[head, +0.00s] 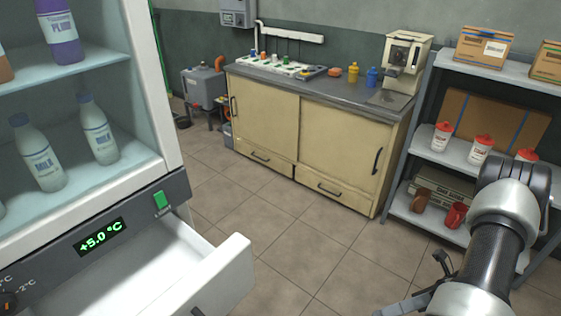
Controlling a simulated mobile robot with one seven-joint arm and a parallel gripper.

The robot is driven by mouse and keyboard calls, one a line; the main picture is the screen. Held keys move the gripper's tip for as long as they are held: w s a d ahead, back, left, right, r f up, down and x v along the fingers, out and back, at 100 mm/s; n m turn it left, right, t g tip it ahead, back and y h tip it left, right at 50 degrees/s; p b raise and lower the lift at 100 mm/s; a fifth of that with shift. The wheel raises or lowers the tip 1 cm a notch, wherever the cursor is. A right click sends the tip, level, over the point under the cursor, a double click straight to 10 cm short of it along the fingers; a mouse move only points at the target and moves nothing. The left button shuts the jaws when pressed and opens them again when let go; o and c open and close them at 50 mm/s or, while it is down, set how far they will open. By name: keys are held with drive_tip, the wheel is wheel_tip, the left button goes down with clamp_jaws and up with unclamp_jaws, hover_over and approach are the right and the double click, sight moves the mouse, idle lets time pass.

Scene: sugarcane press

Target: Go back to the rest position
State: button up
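My arm (493,250) stands at the lower right of the head view, bent, with its wrist at the bottom edge. My gripper (412,285) shows partly, left of the wrist. Its two dark finger parts are apart with bare floor seen between them, and nothing shows in it. The lower part of the gripper is cut off by the frame edge. It is over the floor, in front of the shelf rack, and appears to touch nothing.
At left, a fridge (172,130) holds milk bottles (38,155); its lower drawer (215,277) stands pulled out. A cabinet (345,148) bears a press-like machine (402,65). A shelf rack (455,153) is close behind my arm. The tiled floor (290,225) between is clear.

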drive_tip(key=a+r+n+t+h+p, duration=0.3)
drive_tip(key=r+n, duration=0.7)
drive_tip(key=r, duration=0.4)
drive_tip(key=a+r+n+t+h+p, duration=0.3)
drive_tip(key=r+n+h+p, duration=0.3)
drive_tip(key=r, duration=0.8)
drive_tip(key=a+r+n+t+h+p, duration=0.3)
drive_tip(key=r+n+h, duration=0.5)
drive_tip(key=r+n, duration=0.5)
drive_tip(key=shift+w+a+r+n+p, duration=0.45)
drive_tip(key=shift+a+r+p, duration=0.45)
drive_tip(key=shift+a, duration=0.3)
drive_tip(key=shift+a, duration=0.1)
